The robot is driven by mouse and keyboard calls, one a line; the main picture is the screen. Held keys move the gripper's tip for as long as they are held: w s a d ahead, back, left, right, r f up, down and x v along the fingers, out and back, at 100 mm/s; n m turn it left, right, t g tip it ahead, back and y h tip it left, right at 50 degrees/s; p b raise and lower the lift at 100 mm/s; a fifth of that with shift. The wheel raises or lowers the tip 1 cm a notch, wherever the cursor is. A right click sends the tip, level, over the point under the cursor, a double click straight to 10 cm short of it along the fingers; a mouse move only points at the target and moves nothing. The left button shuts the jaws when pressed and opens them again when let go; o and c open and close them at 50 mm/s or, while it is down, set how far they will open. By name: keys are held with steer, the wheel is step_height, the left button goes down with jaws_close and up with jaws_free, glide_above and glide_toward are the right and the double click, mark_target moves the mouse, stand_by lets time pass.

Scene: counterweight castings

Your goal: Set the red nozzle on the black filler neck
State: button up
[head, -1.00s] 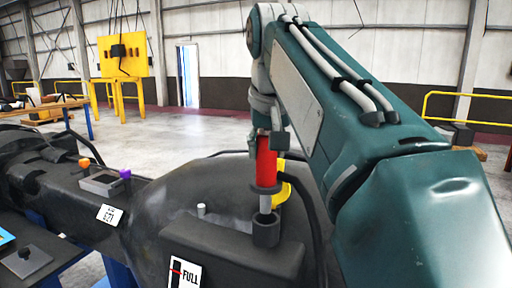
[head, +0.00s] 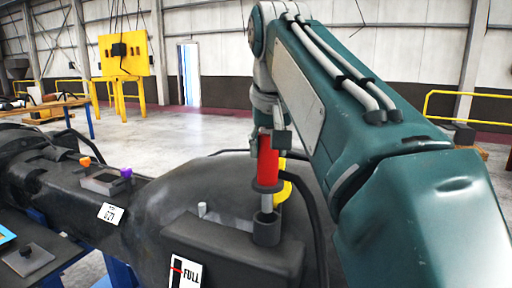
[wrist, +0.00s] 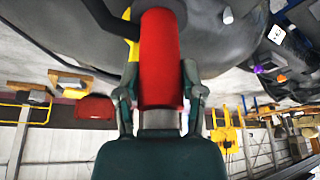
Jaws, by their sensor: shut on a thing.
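The red nozzle (head: 267,162) hangs upright under my arm in the head view, its grey spout pointing down. My gripper (head: 268,133) is shut on the upper part of the nozzle. In the wrist view, my gripper (wrist: 160,98) has a finger on each side of the red nozzle body (wrist: 160,50). The black filler neck (head: 266,230) stands on the dark casting directly below. The spout's lower end is at the neck's mouth; whether it is inside the mouth or just above it I cannot tell. A dark hose runs from the nozzle down to the right.
A yellow part (head: 284,185) shows behind the nozzle. A small pale peg (head: 202,209) stands left of the neck. The FULL gauge label (head: 186,272) is on the front of the black block. Orange (head: 85,161) and purple (head: 125,172) knobs lie farther left.

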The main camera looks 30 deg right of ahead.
mark_target(268, 181)
steer(key=shift+f, duration=3.15)
steer(key=o, duration=1)
steer(key=shift+o, duration=0.2)
steer(key=v, duration=1.2)
steer(key=shift+s+f, duration=0.1)
